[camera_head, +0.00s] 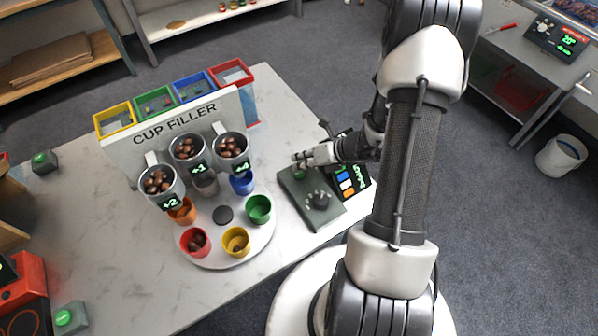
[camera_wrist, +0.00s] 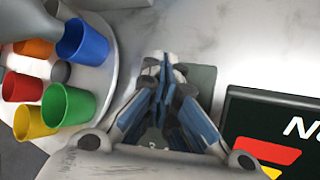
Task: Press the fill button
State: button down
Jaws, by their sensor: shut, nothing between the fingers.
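A grey-green control box (camera_head: 329,217) lies on the table right of the cup filler (camera_head: 176,125). It bears a green button (camera_head: 299,175) and a dark knob (camera_head: 318,200); no label is readable on it. My gripper (camera_head: 297,160) is shut and empty, its tips just above or beside the green button; I cannot tell whether they touch it. In the wrist view my gripper (camera_wrist: 164,62) points over the box (camera_wrist: 205,82) and hides the button. Three chestnut hoppers marked +2, +1 and +4 hang above a round turntable (camera_head: 233,257) of coloured cups.
A dark display panel (camera_head: 350,183) stands right of the box, close to my wrist. Other green buttons sit on separate boxes at the left (camera_head: 42,158) and lower left (camera_head: 66,317). Coloured bins line the filler's back.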

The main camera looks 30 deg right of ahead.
jog(key=shift+f, duration=0.15)
jog(key=shift+f+b, duration=0.3)
jog(key=shift+b, duration=0.05)
jog(key=shift+s+f+b, duration=0.1)
jog(key=shift+f+b, duration=0.35)
jog(key=shift+f, duration=0.1)
dwell(0.9)
jog(key=shift+d+r+p, duration=0.2)
jog(key=shift+r+p, duration=0.6)
jog(key=shift+r, duration=0.1)
jog(key=shift+w, duration=0.2)
notch_tip(320, 180, up, 5)
jog(key=p, duration=0.4)
jog(key=shift+a, duration=0.1)
